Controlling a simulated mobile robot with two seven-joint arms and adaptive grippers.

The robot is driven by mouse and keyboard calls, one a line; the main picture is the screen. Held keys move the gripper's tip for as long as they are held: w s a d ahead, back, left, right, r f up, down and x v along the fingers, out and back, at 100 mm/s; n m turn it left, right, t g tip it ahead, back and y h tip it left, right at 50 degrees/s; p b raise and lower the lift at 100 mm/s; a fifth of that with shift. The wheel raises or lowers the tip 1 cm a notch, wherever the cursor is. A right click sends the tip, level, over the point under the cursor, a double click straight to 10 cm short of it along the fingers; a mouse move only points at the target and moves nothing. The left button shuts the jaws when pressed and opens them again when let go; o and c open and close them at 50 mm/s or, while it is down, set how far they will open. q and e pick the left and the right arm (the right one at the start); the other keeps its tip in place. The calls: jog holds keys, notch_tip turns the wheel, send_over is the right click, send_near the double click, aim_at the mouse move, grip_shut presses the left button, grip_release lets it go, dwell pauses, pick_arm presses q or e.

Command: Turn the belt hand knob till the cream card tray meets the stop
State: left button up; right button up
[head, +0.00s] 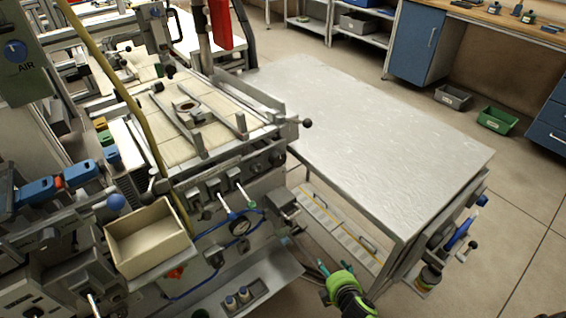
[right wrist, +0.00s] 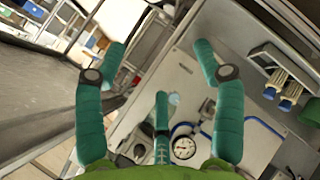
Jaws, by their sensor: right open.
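My right gripper (head: 334,267) is low in front of the machine, at the bottom of the head view. In the right wrist view its teal fingers (right wrist: 160,72) are spread, with nothing between them. The machine has a cream belt bed (head: 210,115) on top, with rails and a small grey frame on it. A cream open box (head: 150,238), possibly the card tray, sits at the machine's near left corner. A black ball knob (head: 307,123) sticks out at the bed's right end; I cannot tell if it is the belt hand knob. The stop is not clearly identifiable. My left gripper is not in view.
A bare metal table (head: 370,125) stands right of the machine. A round gauge (head: 240,225) with blue hoses is on the machine front; it also shows in the right wrist view (right wrist: 184,147). A lower shelf (head: 245,288) holds small bottles. Open floor lies at the right.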

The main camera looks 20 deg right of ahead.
aim_at(281, 160)
jog(key=w+a+r+n+t+y, duration=0.1)
jog(key=w+r+n+t, duration=0.4)
jog(key=r, duration=0.8)
jog(key=w+a+r+n+t+y, duration=0.1)
jog(key=w+r+n+t, duration=0.2)
jog(key=w+r+n, duration=0.7)
jog(key=w+a+r+n+y, duration=0.1)
jog(key=w+a+n+y, duration=0.1)
jog(key=n, duration=0.1)
jog(key=w+a+r+n+y, duration=0.1)
jog(key=w+a+r+n, duration=0.1)
jog(key=n, duration=0.1)
jog(key=w+a+r+n+g+y, duration=0.1)
jog(key=w+a+n+y, duration=0.1)
jog(key=n, duration=0.1)
jog(key=shift+a+r+y, duration=0.2)
jog(key=shift+y, duration=0.1)
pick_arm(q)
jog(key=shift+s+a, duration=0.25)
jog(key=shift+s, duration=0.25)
pick_arm(e)
jog(key=shift+s, duration=0.1)
jog(key=c, duration=1.1)
